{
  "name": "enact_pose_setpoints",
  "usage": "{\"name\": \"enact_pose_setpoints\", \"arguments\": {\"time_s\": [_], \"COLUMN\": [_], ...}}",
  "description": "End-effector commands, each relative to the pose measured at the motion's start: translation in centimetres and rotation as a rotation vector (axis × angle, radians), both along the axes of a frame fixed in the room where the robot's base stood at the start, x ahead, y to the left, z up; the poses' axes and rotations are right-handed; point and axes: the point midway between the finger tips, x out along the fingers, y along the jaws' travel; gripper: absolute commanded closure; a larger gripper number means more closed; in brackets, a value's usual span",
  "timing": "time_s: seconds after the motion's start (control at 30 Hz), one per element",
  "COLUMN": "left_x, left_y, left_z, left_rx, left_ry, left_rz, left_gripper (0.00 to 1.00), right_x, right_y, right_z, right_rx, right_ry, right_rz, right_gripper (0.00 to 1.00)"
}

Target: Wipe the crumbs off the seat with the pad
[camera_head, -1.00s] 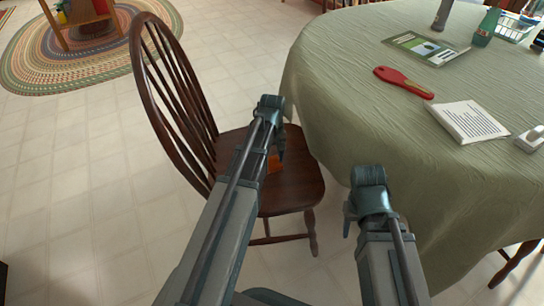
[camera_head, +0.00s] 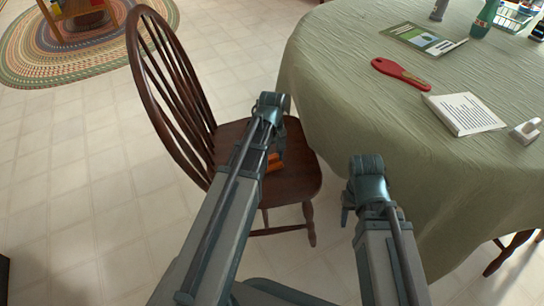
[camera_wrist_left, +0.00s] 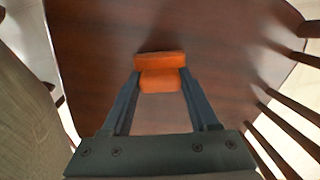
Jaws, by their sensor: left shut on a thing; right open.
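The dark wooden chair seat (camera_head: 296,183) is in the middle of the head view, and it fills most of the left wrist view (camera_wrist_left: 90,60). My left gripper (camera_head: 275,152) is over the seat, shut on an orange pad (camera_head: 274,162). In the left wrist view the pad (camera_wrist_left: 160,72) is between the fingertips, at or close above the seat; I cannot tell whether it touches. I cannot make out crumbs on the visible wood. My right gripper (camera_head: 348,201) is open and empty, right of the seat and in front of the tablecloth.
The chair's spindle back (camera_head: 168,95) rises left of my left arm. The round table (camera_head: 350,70) with a green cloth stands close on the right. It bears a red paddle-like thing (camera_head: 400,73), a printed booklet (camera_head: 464,113) and a magazine (camera_head: 424,38).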

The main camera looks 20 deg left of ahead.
Motion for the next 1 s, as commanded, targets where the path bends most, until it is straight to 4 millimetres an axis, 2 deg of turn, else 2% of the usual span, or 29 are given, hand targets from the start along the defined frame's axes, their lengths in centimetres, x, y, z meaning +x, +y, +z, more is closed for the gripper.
{"name": "enact_pose_setpoints", "arguments": {"time_s": [0.03, 0.43, 0.87, 1.0], "left_x": [0.0, 0.1, 0.1, 0.1], "left_y": [0.0, 0.1, 0.1, 0.1], "left_z": [1.0, 4.9, 5.2, 6.1], "left_rx": [0.001, 0.001, 0.001, 0.001], "left_ry": [-0.001, -0.001, -0.001, -0.001], "left_rz": [0.0, 0.001, 0.0, 0.001], "left_gripper": [0.84, 0.84, 0.84, 0.84], "right_x": [0.0, 0.0, 0.0, 0.0], "right_y": [0.0, -0.1, -0.1, -0.1], "right_z": [1.0, 4.9, 5.3, 6.1], "right_rx": [-0.001, -0.004, -0.004, -0.004], "right_ry": [0.0, 0.001, 0.001, 0.001], "right_rz": [-0.001, -0.008, -0.009, -0.009], "right_gripper": [0.5, 0.5, 0.5, 0.5]}}
